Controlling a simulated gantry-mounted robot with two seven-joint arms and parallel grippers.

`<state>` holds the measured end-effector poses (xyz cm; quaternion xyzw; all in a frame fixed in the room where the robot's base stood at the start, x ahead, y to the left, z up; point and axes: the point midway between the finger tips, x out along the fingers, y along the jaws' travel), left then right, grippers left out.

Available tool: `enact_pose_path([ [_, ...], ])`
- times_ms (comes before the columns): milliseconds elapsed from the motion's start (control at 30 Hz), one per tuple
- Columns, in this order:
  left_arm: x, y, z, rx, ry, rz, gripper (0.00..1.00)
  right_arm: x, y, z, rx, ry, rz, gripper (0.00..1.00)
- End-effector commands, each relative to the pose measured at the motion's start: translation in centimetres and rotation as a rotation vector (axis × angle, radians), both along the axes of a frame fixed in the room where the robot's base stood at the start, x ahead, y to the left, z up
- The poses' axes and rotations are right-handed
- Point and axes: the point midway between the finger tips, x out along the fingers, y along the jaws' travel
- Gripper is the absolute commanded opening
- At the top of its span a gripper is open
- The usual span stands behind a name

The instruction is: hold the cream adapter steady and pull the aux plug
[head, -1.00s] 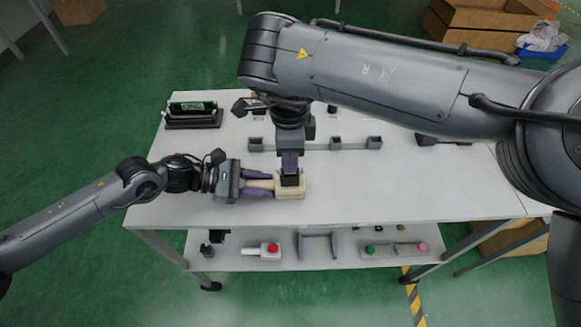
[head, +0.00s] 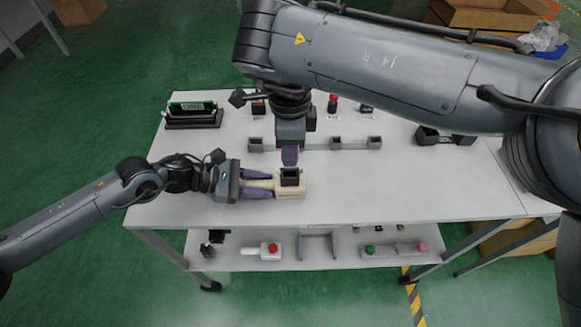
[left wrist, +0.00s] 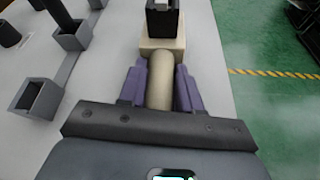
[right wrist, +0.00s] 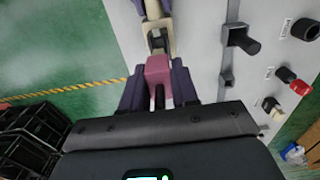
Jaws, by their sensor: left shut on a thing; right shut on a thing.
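The cream adapter (head: 289,192) lies on the table, its block at the right end and its round neck to the left. My left gripper (head: 268,185) is shut around the neck; the left wrist view shows the purple fingers on both sides of the neck (left wrist: 160,92). A black socket (head: 290,178) stands on the adapter's block, its upper end uncovered in the head view. My right gripper (head: 290,158) is just behind and above the socket. In the right wrist view it is shut on the pink aux plug (right wrist: 158,72), which looks apart from the socket.
A grey rail with several square cups (head: 335,143) lies behind the adapter. A black holder with a green board (head: 193,113) is at the back left. A black double holder (head: 445,137) is at the right. The front right of the tabletop is clear.

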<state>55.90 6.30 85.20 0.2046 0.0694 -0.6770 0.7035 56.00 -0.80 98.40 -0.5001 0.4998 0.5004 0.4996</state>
Motion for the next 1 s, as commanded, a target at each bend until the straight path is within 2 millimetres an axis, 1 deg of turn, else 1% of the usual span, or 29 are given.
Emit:
enact_pose_path([
  [400,0.0,0.0,0.0,-0.001,-0.001,-0.001,0.00,0.0,0.0,1.9,0.000,-0.002,0.000,0.00],
  [633,0.0,0.0,0.1,-0.001,-0.001,-0.001,0.00,0.0,0.0,2.0,0.000,-0.001,0.000,0.00],
  [667,0.0,0.0,0.1,-0.001,-0.001,-0.001,0.35,0.0,0.0,2.0,0.000,-0.001,0.000,0.00],
  [700,0.0,0.0,0.1,-0.001,-0.001,-0.001,0.41,0.0,0.0,2.0,0.000,-0.001,0.000,0.00],
  [833,0.0,0.0,0.0,-0.001,-0.001,-0.001,0.61,0.0,0.0,2.0,0.000,-0.001,0.000,0.00],
  [867,0.0,0.0,0.0,0.000,-0.001,0.000,0.63,0.0,0.0,2.0,0.000,-0.001,0.000,0.00],
  [1000,0.0,0.0,0.0,0.000,0.000,0.000,0.63,0.0,0.0,2.0,0.000,0.000,0.000,0.00],
])
